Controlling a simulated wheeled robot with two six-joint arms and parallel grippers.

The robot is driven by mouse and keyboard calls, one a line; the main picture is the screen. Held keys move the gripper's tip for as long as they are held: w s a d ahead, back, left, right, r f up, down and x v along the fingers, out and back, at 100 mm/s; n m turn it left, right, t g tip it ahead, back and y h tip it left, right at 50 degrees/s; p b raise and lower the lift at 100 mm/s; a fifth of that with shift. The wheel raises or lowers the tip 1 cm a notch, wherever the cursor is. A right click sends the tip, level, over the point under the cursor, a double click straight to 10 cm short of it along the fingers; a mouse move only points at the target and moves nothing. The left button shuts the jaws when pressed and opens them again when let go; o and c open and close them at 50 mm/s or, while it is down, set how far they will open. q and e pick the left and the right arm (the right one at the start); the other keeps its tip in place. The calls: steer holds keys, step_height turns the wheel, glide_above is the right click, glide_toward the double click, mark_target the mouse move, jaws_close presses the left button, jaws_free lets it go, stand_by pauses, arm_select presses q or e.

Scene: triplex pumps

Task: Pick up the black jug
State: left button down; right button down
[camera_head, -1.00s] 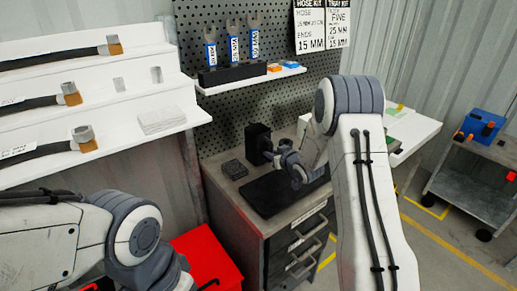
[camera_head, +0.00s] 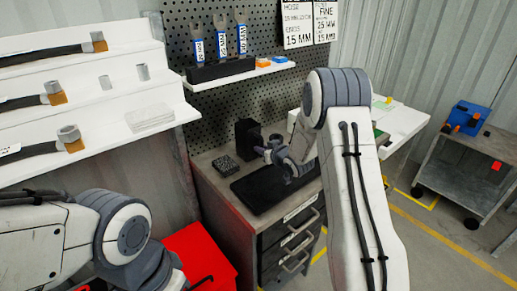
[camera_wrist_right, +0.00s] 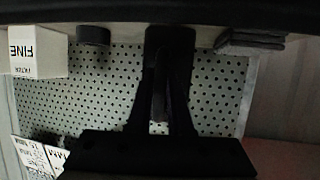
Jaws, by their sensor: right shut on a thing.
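The black jug (camera_head: 247,138) stands on the grey workbench in front of the pegboard, in the middle of the head view. My right gripper (camera_head: 263,152) is at its right side, shut on it; the fingertips are small and partly hidden in this view. In the right wrist view, which is upside down, the dark jug (camera_wrist_right: 170,42) is in the centre with my right gripper's dark fingers (camera_wrist_right: 166,85) reaching to it. Dark finger and dark jug are hard to tell apart there. My left arm shows at lower left, but its gripper is not visible.
A black mat (camera_head: 262,190) lies in front of the jug on the bench. A dark textured block (camera_head: 224,166) is left of it. A shelf with blue-labelled tools (camera_head: 220,70) hangs above. A red box (camera_head: 205,252) stands on the floor at left.

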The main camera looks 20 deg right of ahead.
mark_target(262, 139)
steer(key=shift+r, duration=2.05)
steer(key=s+d+r, duration=0.6)
steer(key=d+r, duration=0.1)
steer(key=d, duration=0.2)
steer(key=shift+d+p, duration=0.4)
steer(key=shift+p, duration=0.05)
steer(key=shift+s, duration=0.1)
